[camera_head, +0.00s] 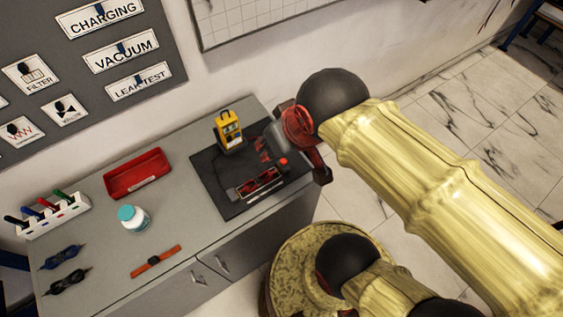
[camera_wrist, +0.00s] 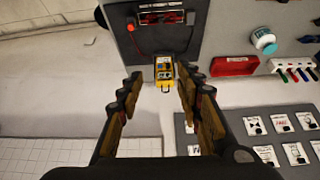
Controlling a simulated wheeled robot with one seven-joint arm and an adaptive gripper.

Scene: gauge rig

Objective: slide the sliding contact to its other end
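A small rig with a red bar and dark frame (camera_head: 258,187) lies on the black mat (camera_head: 222,201); it also shows at the top edge of the wrist view (camera_wrist: 161,17). A red round knob (camera_head: 283,162) stands by the rig's right end in the head view; it is at the left in the wrist view (camera_wrist: 131,27). I cannot tell the sliding contact itself or which end it is at. My gripper (camera_wrist: 161,98) is open and empty, its fingers wide apart. In the head view it is partly hidden by my arm, above the mat's back right part, apart from the rig.
A yellow device (camera_head: 229,131) stands on the mat behind the rig; it shows between my fingers in the wrist view (camera_wrist: 164,72). A red tray (camera_head: 137,175), a white jar with teal lid (camera_head: 133,219) and an orange strap (camera_head: 156,261) lie left. The counter front is mostly clear.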

